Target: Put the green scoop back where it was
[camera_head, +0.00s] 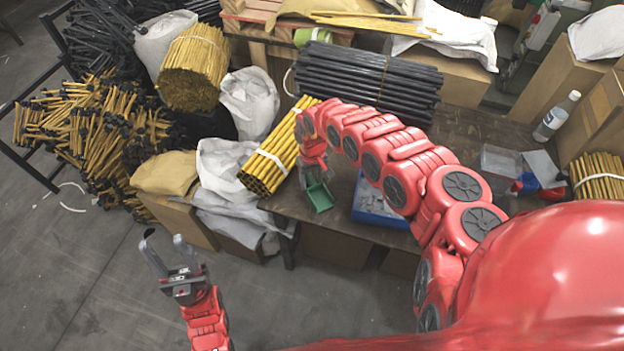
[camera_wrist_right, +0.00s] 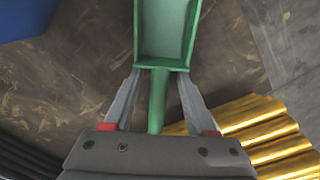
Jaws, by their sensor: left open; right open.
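The green scoop (camera_head: 318,196) is at the front edge of the wooden table, between the bundle of yellow rods and the blue box. In the right wrist view the scoop (camera_wrist_right: 166,32) has its tray pointing away from me and its handle running toward my palm. My right gripper (camera_head: 315,174) is open. Its two fingers (camera_wrist_right: 160,84) stand on either side of the handle, with gaps visible on both sides. Whether the scoop rests on the table is unclear. My left gripper (camera_head: 168,256) is open and empty over the floor, away from the table.
The yellow rod bundle (camera_head: 262,172) lies left of the scoop, and a blue box (camera_head: 366,214) with small parts stands right of it. Black rods (camera_head: 365,78) lie behind. White sacks (camera_head: 250,103) and a tan sack (camera_head: 166,173) are at the left. The floor (camera_head: 90,285) at lower left is clear.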

